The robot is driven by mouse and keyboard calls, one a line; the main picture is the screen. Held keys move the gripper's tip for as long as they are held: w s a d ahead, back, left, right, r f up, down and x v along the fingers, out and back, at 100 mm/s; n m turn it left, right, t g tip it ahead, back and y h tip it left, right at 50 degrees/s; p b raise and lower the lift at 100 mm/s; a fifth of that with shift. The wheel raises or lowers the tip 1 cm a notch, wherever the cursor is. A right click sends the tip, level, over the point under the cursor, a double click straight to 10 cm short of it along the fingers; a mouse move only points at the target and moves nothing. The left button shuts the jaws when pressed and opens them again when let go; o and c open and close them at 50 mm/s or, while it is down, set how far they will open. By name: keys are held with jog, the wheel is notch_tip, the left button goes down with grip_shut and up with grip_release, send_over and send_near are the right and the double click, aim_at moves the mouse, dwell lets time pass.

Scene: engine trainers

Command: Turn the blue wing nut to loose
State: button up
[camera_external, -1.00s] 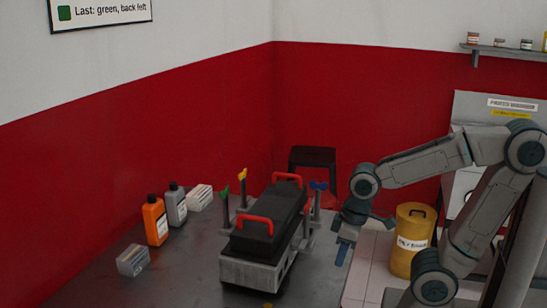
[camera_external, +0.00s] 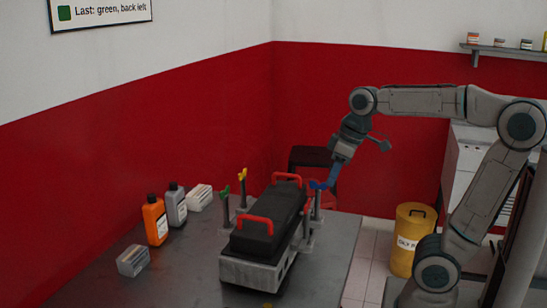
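The blue wing nut (camera_external: 316,185) sits on top of an upright post at the back right of the grey engine trainer (camera_external: 250,272). My gripper (camera_external: 330,184) reaches down from the upper right, tilted, with its blue fingers right at the blue wing nut. They overlap in the picture, so I cannot tell whether they touch it or whether the fingers are open or shut. A green wing nut (camera_external: 225,190) and a yellow wing nut (camera_external: 242,174) top posts on the trainer's left side. A small red part (camera_external: 307,209) shows at the right post nearer the camera.
The trainer carries a black cover (camera_external: 268,220) with red handles. An orange bottle (camera_external: 155,221), a grey bottle (camera_external: 176,206) and pale boxes stand on the left of the table (camera_external: 190,262). A yellow drum (camera_external: 410,240) and dark stool (camera_external: 313,157) are beyond. A wall sign reads "Last: green, back left".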

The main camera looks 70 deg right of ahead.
jog(key=d+r+p, duration=0.1)
jog(key=d+r, duration=0.5)
jog(key=r, duration=0.2)
jog(key=shift+t, duration=0.3)
jog(key=x, duration=1.3)
jog(key=shift+s+d+f+b, duration=0.1)
jog(key=shift+d+f+b, duration=0.2)
jog(key=shift+f+b, duration=0.15)
jog(key=shift+c, duration=0.4)
grip_shut()
